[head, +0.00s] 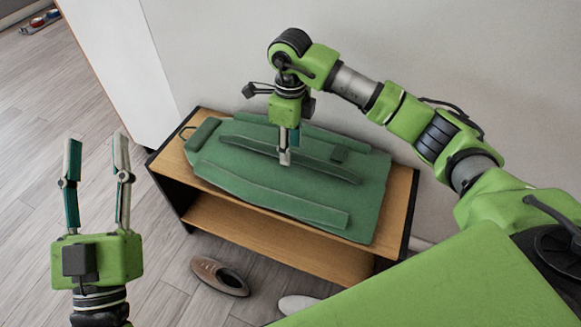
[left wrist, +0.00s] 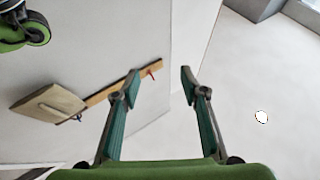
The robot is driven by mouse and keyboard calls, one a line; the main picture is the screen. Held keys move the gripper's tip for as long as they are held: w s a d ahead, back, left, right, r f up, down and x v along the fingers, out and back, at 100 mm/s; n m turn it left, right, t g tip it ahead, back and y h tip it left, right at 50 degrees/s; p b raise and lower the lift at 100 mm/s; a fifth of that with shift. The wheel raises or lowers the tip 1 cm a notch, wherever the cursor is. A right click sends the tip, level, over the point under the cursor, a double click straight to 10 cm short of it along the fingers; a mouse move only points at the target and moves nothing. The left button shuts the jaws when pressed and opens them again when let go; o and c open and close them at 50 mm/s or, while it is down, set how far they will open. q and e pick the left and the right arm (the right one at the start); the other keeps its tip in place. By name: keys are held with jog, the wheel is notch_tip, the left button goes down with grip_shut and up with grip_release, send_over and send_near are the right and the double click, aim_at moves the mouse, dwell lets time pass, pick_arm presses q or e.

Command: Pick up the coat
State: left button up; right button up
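The green coat (head: 252,170) lies flat and folded on top of a wooden bench in the head view. My right gripper (head: 285,158) points down over the coat's middle, with its fingertips at or just above the cloth; contact is unclear. Its fingers are seen edge-on, so their gap is hidden. My left gripper (head: 96,140) is open and empty, fingers up, left of the bench and apart from the coat. It also shows open in the left wrist view (left wrist: 160,74), where the coat is not visible.
The bench (head: 400,190) has a lower shelf and stands against the wall. A brown shoe (head: 219,276) and part of a pale shoe (head: 297,304) are on the floor in front. A white panel (head: 120,65) stands behind left. The left wrist view shows a wooden rail (left wrist: 152,73) on the wall.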

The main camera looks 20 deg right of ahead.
pick_arm(q)
jog(key=shift+s+a+r+t, duration=0.1)
jog(key=shift+s+r+t, duration=0.35)
jog(key=shift+r, duration=0.2)
jog(key=shift+s+r+t, duration=0.4)
jog(key=shift+r+t, duration=0.05)
jog(key=shift+r, duration=0.2)
pick_arm(e)
jog(key=shift+f, duration=0.9)
jog(key=shift+f, duration=0.1)
grip_shut()
